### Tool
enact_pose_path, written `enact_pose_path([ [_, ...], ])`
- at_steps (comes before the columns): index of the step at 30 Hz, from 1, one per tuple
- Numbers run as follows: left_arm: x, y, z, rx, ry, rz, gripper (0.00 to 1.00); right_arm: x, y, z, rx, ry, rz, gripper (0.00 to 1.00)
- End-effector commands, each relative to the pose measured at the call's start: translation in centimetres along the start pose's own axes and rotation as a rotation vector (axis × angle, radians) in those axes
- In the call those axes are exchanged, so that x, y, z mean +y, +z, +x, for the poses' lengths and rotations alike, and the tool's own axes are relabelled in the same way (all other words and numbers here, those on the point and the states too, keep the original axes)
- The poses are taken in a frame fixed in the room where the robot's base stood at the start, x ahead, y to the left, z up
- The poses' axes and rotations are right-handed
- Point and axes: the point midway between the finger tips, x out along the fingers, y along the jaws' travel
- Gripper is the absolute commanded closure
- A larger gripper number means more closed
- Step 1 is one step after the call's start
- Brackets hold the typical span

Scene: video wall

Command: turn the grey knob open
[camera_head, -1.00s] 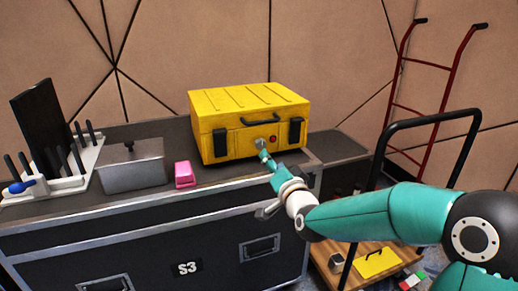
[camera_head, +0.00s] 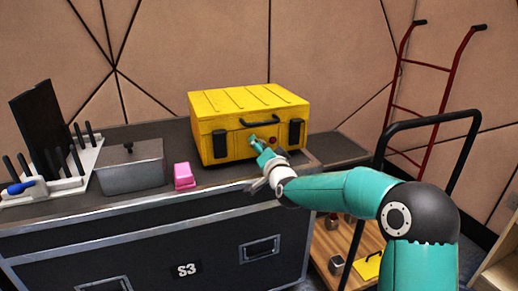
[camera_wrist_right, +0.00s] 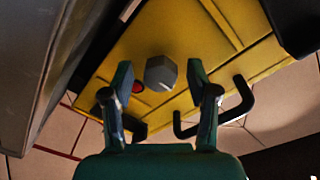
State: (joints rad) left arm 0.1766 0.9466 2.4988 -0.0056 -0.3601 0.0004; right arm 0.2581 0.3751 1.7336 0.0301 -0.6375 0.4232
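The yellow case (camera_head: 230,108) stands on the black flight case, its front panel facing me. The grey knob (camera_wrist_right: 160,73) on its panel shows in the right wrist view as a faceted grey cap, beside a red button (camera_wrist_right: 137,87). My right gripper (camera_head: 255,142) is at the panel in the head view and largely hides the knob there. In the wrist view its two fingers are open, one on each side of the knob, with gaps visible; I cannot tell how deep they reach around it. My left gripper is not in view.
The case has a black handle (camera_head: 260,121) above the panel and black latches (camera_head: 296,133) on both sides. A pink block (camera_head: 183,176), a lidded metal box (camera_head: 130,168) and a rack of dark-handled tools (camera_head: 60,180) stand to the left. A trolley with a black handlebar (camera_head: 430,120) is right.

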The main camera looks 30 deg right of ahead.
Motion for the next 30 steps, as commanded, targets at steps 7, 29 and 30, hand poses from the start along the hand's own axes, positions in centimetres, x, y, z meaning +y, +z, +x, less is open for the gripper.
enact_pose_path([
  [7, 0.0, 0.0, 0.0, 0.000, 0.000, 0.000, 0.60, 0.0, 0.0, 0.0, 0.000, 0.000, 0.000, 0.85],
  [29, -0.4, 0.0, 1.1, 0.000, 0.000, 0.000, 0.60, -0.2, 0.5, 0.1, 0.005, -0.014, -0.208, 1.00],
  [30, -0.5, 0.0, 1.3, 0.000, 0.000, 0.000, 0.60, -0.2, 0.5, 0.1, 0.006, -0.015, -0.241, 1.00],
])
